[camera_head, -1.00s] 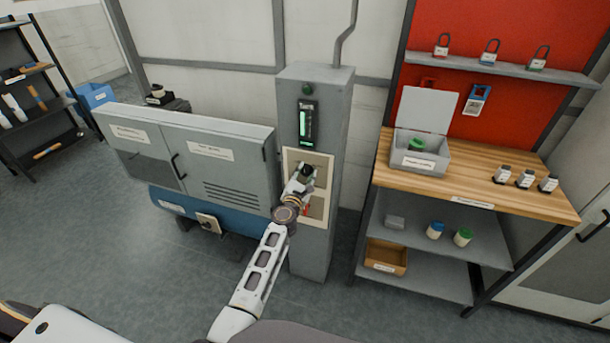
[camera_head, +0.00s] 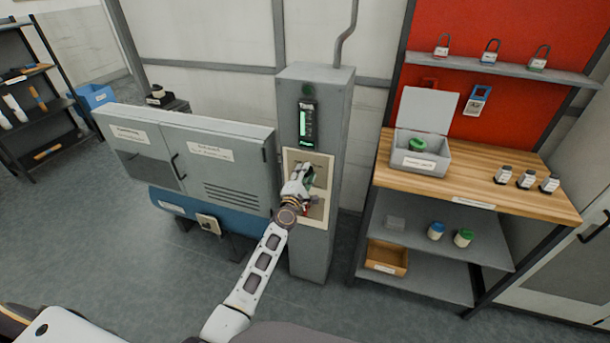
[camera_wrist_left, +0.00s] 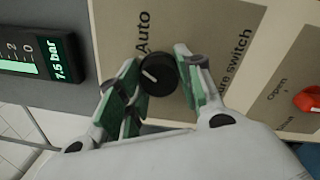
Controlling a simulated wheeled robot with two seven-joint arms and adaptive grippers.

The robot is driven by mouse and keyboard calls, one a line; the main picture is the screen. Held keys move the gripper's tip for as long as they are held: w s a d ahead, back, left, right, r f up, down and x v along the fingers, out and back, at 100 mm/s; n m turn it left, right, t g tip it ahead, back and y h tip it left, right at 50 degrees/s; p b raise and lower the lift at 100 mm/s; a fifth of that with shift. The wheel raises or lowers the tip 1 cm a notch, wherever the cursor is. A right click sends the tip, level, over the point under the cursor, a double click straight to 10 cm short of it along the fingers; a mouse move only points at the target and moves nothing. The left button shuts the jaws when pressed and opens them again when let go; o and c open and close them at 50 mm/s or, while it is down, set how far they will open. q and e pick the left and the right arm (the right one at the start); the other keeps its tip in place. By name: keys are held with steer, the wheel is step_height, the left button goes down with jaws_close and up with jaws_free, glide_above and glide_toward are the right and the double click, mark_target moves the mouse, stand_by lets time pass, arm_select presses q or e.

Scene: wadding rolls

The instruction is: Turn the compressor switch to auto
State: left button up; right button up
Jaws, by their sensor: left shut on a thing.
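The compressor switch is a round black knob (camera_wrist_left: 158,75) with a short white mark on its left part, on a beige panel (camera_wrist_left: 115,20) that also shows in the head view (camera_head: 323,161). The word "Auto" is printed above the knob in the wrist view; other lettering is partly hidden by a finger. My left gripper (camera_wrist_left: 160,82) has its green-padded fingers on either side of the knob, shut on it. In the head view the left gripper (camera_head: 303,178) covers the knob. My right gripper is not in view.
A green display (camera_wrist_left: 40,57) reads 7.5 bar. A grey cabinet (camera_head: 240,160) stands close left of the column (camera_head: 313,255). A wooden-topped bench (camera_head: 470,185) stands to the right.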

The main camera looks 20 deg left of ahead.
arm_select(q)
steer(key=m, duration=0.2)
steer(key=shift+m, duration=0.3)
steer(key=shift+f, duration=0.1)
stand_by(0.3)
steer(key=o, duration=1)
steer(key=shift+o, duration=0.2)
